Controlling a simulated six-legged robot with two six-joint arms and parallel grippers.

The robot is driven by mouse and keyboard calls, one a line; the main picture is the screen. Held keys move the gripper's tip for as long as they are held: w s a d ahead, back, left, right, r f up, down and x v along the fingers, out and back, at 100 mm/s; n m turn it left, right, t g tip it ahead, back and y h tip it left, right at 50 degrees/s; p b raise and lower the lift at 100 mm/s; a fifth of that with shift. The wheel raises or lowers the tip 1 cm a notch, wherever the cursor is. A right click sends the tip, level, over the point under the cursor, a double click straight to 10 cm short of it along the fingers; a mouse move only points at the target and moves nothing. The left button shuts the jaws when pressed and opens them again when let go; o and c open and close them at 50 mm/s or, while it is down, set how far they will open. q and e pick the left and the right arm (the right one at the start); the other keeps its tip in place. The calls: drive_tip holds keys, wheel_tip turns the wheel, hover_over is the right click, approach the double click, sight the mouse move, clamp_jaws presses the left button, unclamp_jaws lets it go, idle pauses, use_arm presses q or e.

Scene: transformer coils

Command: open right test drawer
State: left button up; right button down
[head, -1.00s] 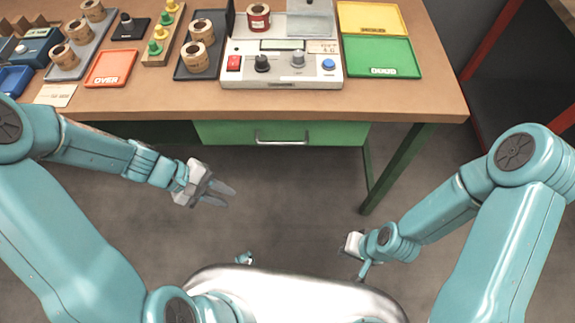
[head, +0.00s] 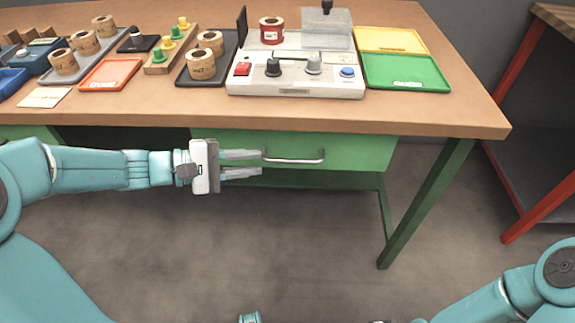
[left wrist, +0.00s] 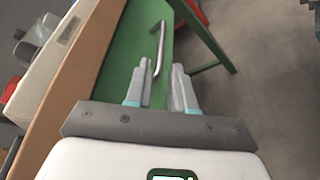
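The right test drawer (head: 345,150) is a green drawer front under the table top, and it looks closed. Its metal bar handle (head: 294,160) runs level across the front. My left gripper (head: 261,163) is open, its two fingers pointing right at the left end of the handle. In the left wrist view the handle (left wrist: 158,48) lies ahead of the two fingers (left wrist: 160,80), near the line of the gap between them. I cannot tell whether they touch it.
The wooden table top (head: 430,118) overhangs the drawer. A green table leg (head: 425,205) stands to the right. On top are a test device (head: 295,87), a green tray (head: 408,75), an orange tray (head: 110,75) and several coils. The floor in front is clear.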

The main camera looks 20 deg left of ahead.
sight(280, 162)
use_arm(q)
drive_tip(key=b+x, duration=0.1)
drive_tip(key=x, duration=0.7)
drive_tip(key=shift+d+f+b, duration=0.1)
drive_tip(key=shift+d+b, duration=0.1)
drive_tip(key=shift+b, duration=0.1)
clamp_jaws()
